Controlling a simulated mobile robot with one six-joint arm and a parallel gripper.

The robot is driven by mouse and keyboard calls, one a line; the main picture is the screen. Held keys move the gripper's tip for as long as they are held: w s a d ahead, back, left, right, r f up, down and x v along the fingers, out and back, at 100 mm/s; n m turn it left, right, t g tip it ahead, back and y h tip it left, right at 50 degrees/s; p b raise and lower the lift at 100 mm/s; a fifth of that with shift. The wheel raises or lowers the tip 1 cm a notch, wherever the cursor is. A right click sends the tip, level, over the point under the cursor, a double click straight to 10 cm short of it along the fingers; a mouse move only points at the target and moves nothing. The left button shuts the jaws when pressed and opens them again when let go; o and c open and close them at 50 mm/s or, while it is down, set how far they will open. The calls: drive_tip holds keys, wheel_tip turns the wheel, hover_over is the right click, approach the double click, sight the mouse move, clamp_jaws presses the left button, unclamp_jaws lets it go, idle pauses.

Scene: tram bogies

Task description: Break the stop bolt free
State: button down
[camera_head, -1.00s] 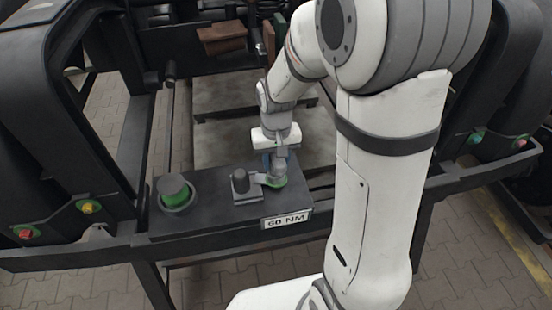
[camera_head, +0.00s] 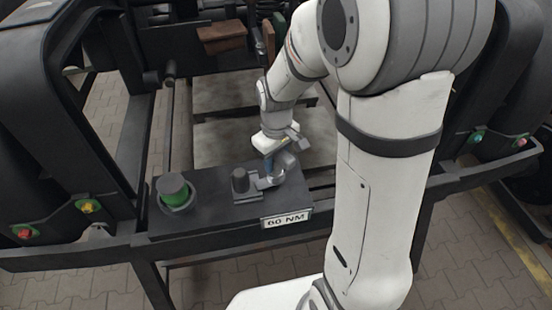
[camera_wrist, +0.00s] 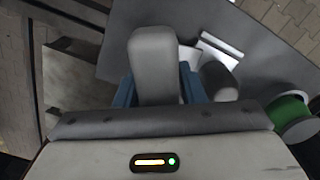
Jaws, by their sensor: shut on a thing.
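My gripper (camera_head: 269,163) is above the right end of a dark block (camera_head: 225,213) with a "60 NM" label (camera_head: 286,219). In the wrist view its blue fingers (camera_wrist: 158,88) are shut on a rounded grey tool (camera_wrist: 154,55). In the head view the tool (camera_head: 286,160) tilts close to the block; I cannot tell whether it touches. A dark post on a small grey base (camera_head: 240,182) stands just left of it. I cannot pick out the stop bolt with certainty; the tool and gripper hide part of the block's right end.
A green cylinder with a dark cap (camera_head: 174,192) stands at the block's left end; it shows in the wrist view (camera_wrist: 288,115). The block lies on a dark frame beam (camera_head: 70,255). Dark bogie parts flank it, with coloured caps (camera_head: 88,206). A brown block (camera_head: 222,37) is behind.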

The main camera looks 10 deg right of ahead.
drive_tip(key=n, duration=0.7)
idle(0.4)
drive_tip(key=shift+r, duration=0.1)
drive_tip(key=shift+d+r+p, duration=0.1)
drive_tip(key=shift+r+p, duration=2.05)
drive_tip(key=shift+r, duration=0.85)
drive_tip(key=shift+f, duration=0.1)
